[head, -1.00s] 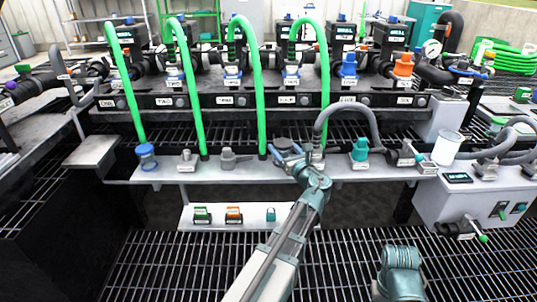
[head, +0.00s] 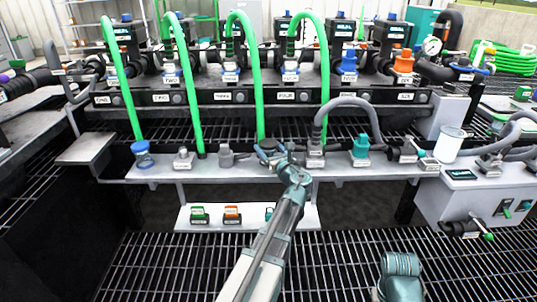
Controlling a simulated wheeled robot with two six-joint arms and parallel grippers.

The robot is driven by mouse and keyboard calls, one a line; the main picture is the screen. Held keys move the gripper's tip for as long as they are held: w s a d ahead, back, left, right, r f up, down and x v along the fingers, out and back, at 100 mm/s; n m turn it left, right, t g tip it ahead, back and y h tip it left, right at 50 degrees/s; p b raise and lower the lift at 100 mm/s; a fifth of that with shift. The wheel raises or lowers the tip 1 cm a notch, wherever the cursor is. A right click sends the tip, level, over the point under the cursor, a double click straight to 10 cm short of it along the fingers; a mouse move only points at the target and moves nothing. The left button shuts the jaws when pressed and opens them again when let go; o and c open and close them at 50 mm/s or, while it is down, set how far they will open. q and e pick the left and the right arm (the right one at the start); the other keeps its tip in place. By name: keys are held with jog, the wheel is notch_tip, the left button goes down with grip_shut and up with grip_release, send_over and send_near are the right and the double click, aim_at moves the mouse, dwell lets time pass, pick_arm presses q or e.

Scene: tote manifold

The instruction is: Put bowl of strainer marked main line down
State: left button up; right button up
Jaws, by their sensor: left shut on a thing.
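My left gripper (head: 277,154) is over the front shelf, just left of a labelled grey fitting with a grey hose. It is shut on a dark round piece, which I take to be the strainer bowl (head: 267,145). The gripper partly hides the piece. I cannot tell whether the piece touches the shelf (head: 215,170). The small labels along the shelf are too small to read. Of my right arm only a link shows at the bottom right; its gripper is out of view.
A lower tray (head: 250,216) holds several small items. A white cup (head: 448,145) stands at the right.

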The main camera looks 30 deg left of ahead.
pick_arm(q)
jog(key=shift+f, duration=0.15)
jog(key=o, duration=1.4)
jog(key=shift+c, duration=0.2)
jog(key=shift+s+d+r, duration=0.1)
jog(key=shift+d+r, duration=0.05)
jog(key=shift+r, duration=0.1)
jog(key=v, duration=1.1)
jog(key=shift+s+d, duration=0.2)
jog(key=shift+d, duration=0.1)
jog(key=shift+f, duration=0.1)
